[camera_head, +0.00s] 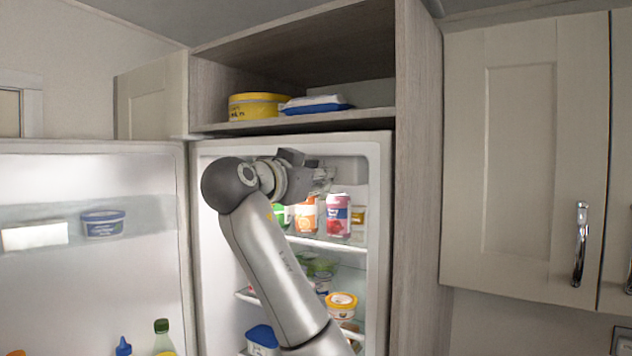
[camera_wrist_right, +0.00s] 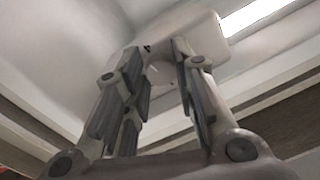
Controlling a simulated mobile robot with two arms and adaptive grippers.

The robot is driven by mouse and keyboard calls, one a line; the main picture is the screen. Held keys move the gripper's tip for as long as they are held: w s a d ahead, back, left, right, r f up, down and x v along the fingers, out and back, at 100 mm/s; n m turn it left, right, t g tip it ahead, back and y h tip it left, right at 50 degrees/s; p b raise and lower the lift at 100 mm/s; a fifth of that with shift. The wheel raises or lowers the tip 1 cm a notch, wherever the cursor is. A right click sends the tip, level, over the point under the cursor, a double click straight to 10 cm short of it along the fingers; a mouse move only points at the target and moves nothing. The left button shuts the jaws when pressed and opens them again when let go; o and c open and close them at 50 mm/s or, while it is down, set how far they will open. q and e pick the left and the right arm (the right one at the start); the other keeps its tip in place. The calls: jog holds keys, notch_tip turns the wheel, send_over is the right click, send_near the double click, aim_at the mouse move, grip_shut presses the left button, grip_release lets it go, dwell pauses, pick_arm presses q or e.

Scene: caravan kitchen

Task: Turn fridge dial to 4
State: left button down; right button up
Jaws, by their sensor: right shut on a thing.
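The fridge is open, and my right arm reaches into its upper part. My right gripper (camera_head: 325,178) is near the fridge ceiling, above the top shelf; it also shows in the right wrist view (camera_wrist_right: 158,52). There its two fingers close around a pale, rounded dial (camera_wrist_right: 160,74) under a white housing (camera_wrist_right: 190,32). The fingers hide part of the dial, and I cannot read any number or mark on it. In the head view the dial is not distinguishable. My left gripper is not in view.
A pink can (camera_head: 338,214) and an orange-and-white container (camera_head: 306,214) stand on the top shelf just below the gripper. The open fridge door (camera_head: 90,260) is at the left. A wooden side panel (camera_head: 420,200) stands close at the right.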

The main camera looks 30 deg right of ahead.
jog(key=shift+w+f+m+b, duration=0.1)
jog(key=shift+f+m+b, duration=0.3)
jog(key=shift+m+b, duration=0.45)
pick_arm(q)
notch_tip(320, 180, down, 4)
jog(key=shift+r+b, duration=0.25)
jog(key=shift+b, duration=0.1)
pick_arm(e)
jog(key=shift+r+m, duration=0.3)
jog(key=shift+m, duration=0.35)
jog(key=o, duration=1)
jog(key=shift+v, duration=3.95)
